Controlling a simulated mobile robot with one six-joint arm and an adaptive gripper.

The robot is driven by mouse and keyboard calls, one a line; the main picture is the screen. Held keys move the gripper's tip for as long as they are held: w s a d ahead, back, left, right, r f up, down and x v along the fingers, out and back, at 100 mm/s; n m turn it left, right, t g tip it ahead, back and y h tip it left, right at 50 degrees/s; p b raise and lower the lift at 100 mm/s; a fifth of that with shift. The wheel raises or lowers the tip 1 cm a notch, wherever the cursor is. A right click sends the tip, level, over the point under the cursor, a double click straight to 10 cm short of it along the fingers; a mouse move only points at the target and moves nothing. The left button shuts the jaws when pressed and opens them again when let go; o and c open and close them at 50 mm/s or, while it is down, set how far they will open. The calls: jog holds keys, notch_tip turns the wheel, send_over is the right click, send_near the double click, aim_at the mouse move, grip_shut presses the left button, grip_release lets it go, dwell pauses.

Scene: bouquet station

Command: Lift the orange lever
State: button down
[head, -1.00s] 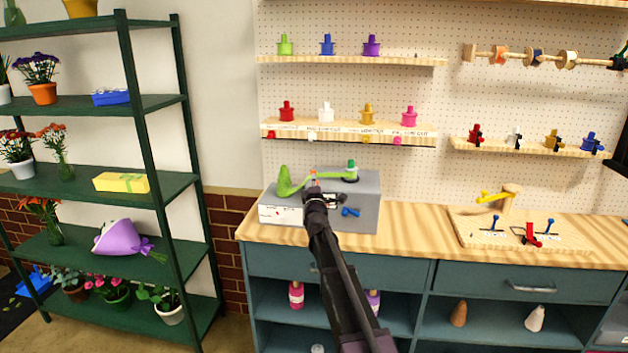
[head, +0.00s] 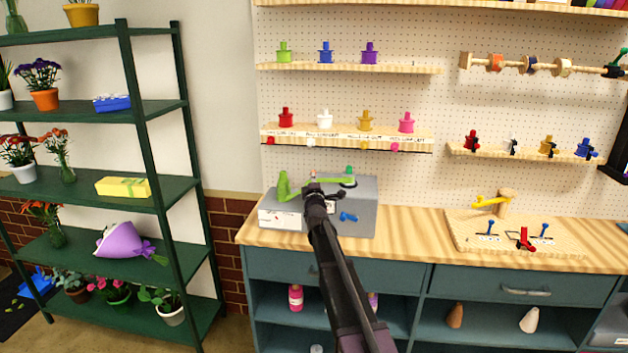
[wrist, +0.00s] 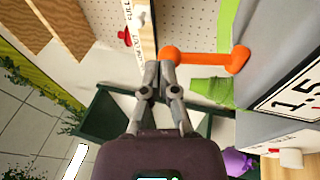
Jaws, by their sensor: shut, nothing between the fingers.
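The orange lever (wrist: 205,57) shows clearly in the wrist view as a bar with a rounded end at the right. Its left end is at the tips of my gripper (wrist: 157,66), which is shut with nothing held. The fingertips look to be touching or very close to the lever; I cannot tell which. In the head view my gripper (head: 314,188) is in front of the grey box (head: 358,217) on the counter and hides most of the lever.
A green curved part (head: 284,187) stands at the box's left, and a green bar (head: 338,181) runs over its top. A blue handle (head: 348,217) is on the front. A wooden board with small levers (head: 465,232) lies to the right. Shelves with plants stand left.

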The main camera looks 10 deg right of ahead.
jog(key=shift+w+d+r+p, duration=0.2)
jog(key=shift+w+d+r, duration=0.1)
jog(key=shift+w, duration=0.15)
jog(key=shift+w+d+r+p, duration=0.15)
jog(key=shift+w+r+p, duration=0.1)
jog(key=shift+w, duration=0.2)
jog(key=shift+w+d, duration=0.25)
jog(key=shift+w, duration=0.3)
jog(key=shift+s+r, duration=0.15)
jog(key=s+a+r+p, duration=0.1)
jog(key=s+r+p, duration=0.7)
jog(key=s, duration=0.3)
jog(key=shift+a, duration=0.35)
